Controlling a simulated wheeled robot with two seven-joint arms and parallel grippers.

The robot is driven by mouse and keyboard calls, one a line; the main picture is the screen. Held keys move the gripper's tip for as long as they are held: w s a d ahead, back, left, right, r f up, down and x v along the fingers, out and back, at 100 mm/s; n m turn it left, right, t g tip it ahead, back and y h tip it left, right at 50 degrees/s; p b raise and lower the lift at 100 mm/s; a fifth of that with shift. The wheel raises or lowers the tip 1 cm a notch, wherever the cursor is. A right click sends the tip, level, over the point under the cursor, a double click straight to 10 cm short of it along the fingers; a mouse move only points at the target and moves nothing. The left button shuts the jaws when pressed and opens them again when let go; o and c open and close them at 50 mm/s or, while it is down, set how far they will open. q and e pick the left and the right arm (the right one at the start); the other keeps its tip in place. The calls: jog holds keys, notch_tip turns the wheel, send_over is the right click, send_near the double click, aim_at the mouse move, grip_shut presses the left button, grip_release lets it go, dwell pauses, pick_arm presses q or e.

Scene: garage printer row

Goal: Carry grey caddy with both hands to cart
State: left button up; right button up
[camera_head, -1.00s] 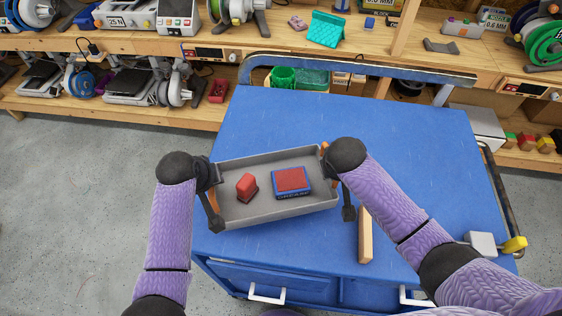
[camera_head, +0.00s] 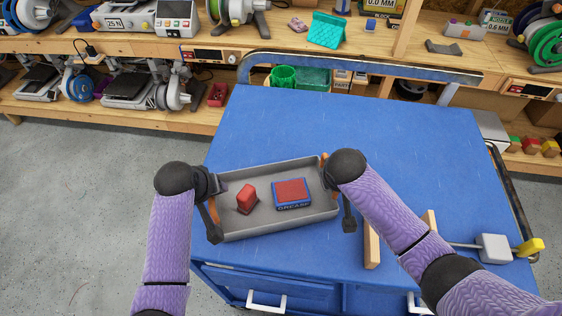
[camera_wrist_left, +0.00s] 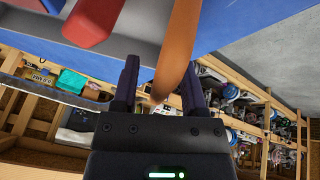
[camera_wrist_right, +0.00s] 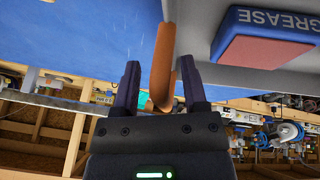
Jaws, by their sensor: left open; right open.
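The grey caddy (camera_head: 240,228), a shallow tray with orange end handles, is over the front left part of the blue cart's top (camera_head: 340,120). I cannot tell whether its whole bottom rests there. In it are a red block (camera_head: 247,198) and a blue box with a red top (camera_head: 292,193) marked "GREASE". My left gripper (camera_wrist_left: 160,72) is open, with the left handle (camera_wrist_left: 180,45) between its fingers. My right gripper (camera_wrist_right: 160,68) is open, with the right handle (camera_wrist_right: 164,60) between its fingers. Finger contact is unclear.
A wooden bar (camera_head: 372,245) lies right of the caddy, near my right forearm. A grey and yellow mallet-like tool (camera_head: 495,247) lies at the cart's right edge. A green cup (camera_head: 284,77) stands beyond the cart's back rail (camera_head: 360,65). The cart's middle and back are clear.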

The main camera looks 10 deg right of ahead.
jog(key=shift+s+a+r, duration=0.1)
jog(key=shift+r, duration=0.2)
pick_arm(q)
jog(key=v, duration=1.1)
jog(key=shift+r, duration=0.15)
pick_arm(e)
jog(key=v, duration=1.1)
jog(key=shift+r, duration=0.15)
pick_arm(q)
jog(key=shift+s, duration=0.1)
pick_arm(e)
jog(key=shift+s, duration=0.1)
